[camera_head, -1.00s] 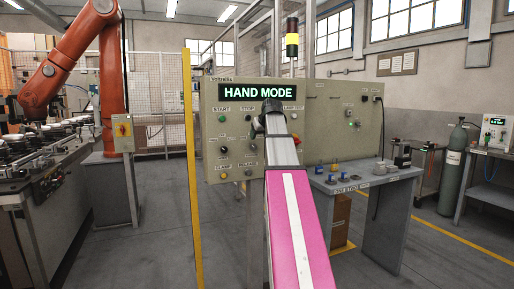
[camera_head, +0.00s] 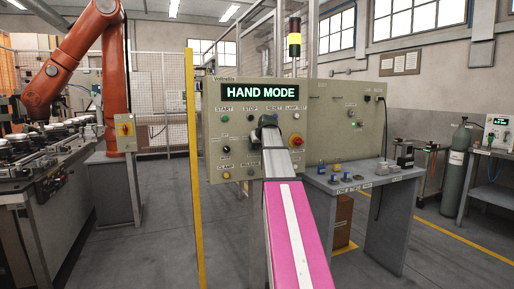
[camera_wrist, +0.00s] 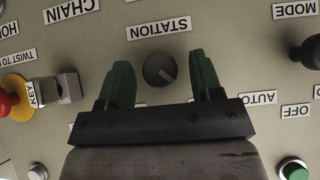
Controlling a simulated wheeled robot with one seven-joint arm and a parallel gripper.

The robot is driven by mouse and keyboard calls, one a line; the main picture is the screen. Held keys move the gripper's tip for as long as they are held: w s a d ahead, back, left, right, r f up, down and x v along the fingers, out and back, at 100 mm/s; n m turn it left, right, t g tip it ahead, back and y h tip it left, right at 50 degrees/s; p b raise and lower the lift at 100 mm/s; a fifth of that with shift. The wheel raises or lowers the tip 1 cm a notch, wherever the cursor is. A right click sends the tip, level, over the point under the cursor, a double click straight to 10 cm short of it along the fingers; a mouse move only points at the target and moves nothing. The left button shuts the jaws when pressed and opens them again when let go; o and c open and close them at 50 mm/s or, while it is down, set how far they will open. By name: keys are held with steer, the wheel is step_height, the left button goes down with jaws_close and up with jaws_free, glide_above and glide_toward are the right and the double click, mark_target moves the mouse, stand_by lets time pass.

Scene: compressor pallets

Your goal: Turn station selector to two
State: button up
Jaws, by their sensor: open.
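The station selector is a round dark grey knob (camera_wrist: 160,69) on the beige panel, below the STATION label (camera_wrist: 159,29) in the wrist view, where the lettering is upside down. My gripper (camera_wrist: 160,78) is open, with one green finger on each side of the knob. Gaps show on both sides; contact cannot be seen. In the head view my gripper (camera_head: 266,135) is in front of the panel (camera_head: 330,100) and hides the selector.
A red knob on a yellow collar (camera_wrist: 14,97) and a KEY switch (camera_wrist: 66,88) are at the left in the wrist view. A black MODE knob (camera_wrist: 308,52) and green button (camera_wrist: 294,171) are at the right. A grey table (camera_head: 370,186) stands right of my arm.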

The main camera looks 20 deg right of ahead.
steer(key=shift+c, duration=0.2)
steer(key=c, duration=0.8)
steer(key=shift+c, duration=0.2)
steer(key=shift+d+f+m+y, duration=0.1)
steer(key=shift+d+m+y, duration=0.1)
steer(key=shift+m+y, duration=1.15)
steer(key=shift+d+f+m+y, duration=0.15)
steer(key=shift+m+y, duration=0.4)
steer(key=shift+y, duration=1.5)
steer(key=shift+r+t, duration=0.1)
steer(key=shift+t, duration=0.2)
steer(key=o, duration=0.9)
